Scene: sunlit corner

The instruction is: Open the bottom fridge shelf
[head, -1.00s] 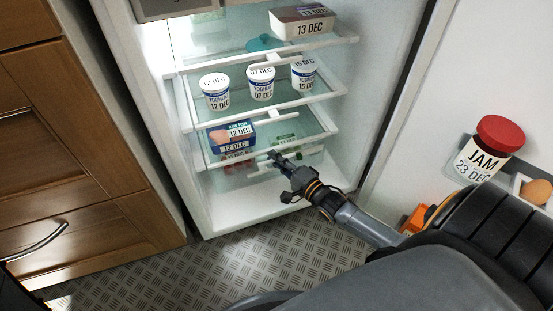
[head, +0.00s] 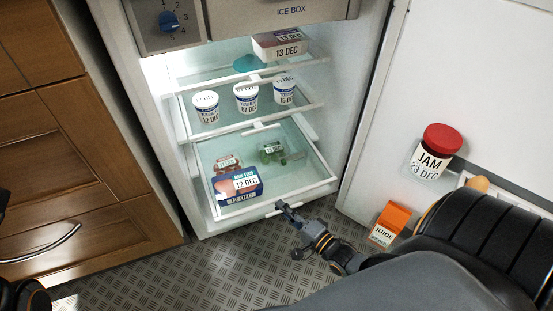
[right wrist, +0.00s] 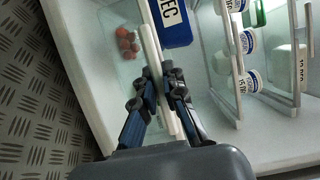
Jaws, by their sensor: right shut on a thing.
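The bottom fridge shelf (head: 318,186) is a glass shelf with a white rim. In the head view it stands pulled out toward me, its front edge over the fridge's lower lip. On it lie a blue box marked 12 DEC (head: 238,185), a reddish pack (head: 228,162) and a green item (head: 271,150). My right gripper (head: 281,206) is at the middle of its front edge. In the right wrist view the fingers (right wrist: 172,72) are shut on a white bar (right wrist: 150,45) at the shelf front. My left gripper's fingers do not show; only dark arm parts appear at lower left.
Higher shelves hold yoghurt cups (head: 246,98) and a box marked 13 DEC (head: 278,45). The open door (head: 450,60) at right carries a jam jar (head: 432,153) and juice (head: 389,223). Wooden cabinets (head: 75,150) stand left. The metal floor (head: 190,270) in front is clear.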

